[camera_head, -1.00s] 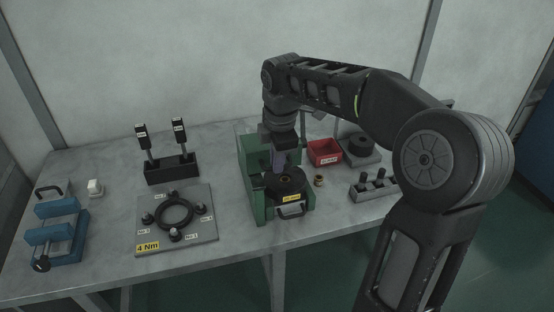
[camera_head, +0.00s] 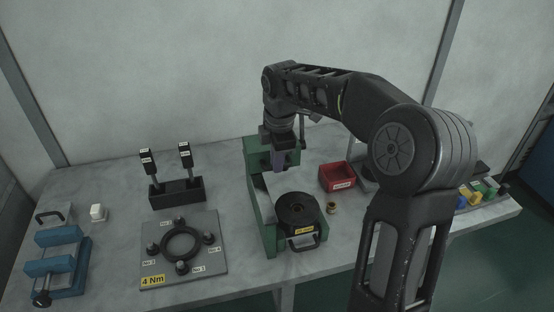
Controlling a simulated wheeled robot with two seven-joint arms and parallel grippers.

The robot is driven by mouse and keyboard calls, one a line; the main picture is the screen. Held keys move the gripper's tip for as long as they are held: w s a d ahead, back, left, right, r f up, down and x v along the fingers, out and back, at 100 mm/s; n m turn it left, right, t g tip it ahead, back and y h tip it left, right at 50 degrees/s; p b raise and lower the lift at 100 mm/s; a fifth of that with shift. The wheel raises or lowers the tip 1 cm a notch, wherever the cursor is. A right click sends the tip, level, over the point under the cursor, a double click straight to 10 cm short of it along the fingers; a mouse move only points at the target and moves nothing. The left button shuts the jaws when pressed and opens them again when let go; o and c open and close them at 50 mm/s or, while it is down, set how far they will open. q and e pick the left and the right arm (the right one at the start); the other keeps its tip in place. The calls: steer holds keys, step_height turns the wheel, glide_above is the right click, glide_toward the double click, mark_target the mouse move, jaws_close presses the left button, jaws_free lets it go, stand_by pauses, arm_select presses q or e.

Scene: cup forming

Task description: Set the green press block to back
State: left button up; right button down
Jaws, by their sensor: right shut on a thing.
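The green press (camera_head: 258,212) stands in the middle of the table, with a long side wall and a green block (camera_head: 289,158) at its back end. My right gripper (camera_head: 279,166) is at this back block, seen from above with its fingers pointing down. It is shut on the green press block, though the gripper itself hides most of the contact. A round black die (camera_head: 297,207) with a yellow label and a front handle sits at the front of the press, apart from my gripper. My left gripper is not in view.
A red bin (camera_head: 337,176) and a small brass ring (camera_head: 331,208) stand right of the press. My right arm hides part of the table's right side.

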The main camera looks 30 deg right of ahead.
steer(key=shift+w+d+r, duration=0.1)
steer(key=shift+w+r, duration=0.05)
steer(key=shift+w, duration=0.05)
steer(key=c, duration=1.9)
jaws_free()
steer(key=o, duration=0.4)
steer(key=r, duration=0.5)
steer(key=s+r, duration=0.1)
steer(key=r, duration=0.1)
steer(key=shift+s+a+r+b, duration=0.1)
steer(key=shift+a+r+b, duration=0.15)
steer(key=shift+b, duration=0.1)
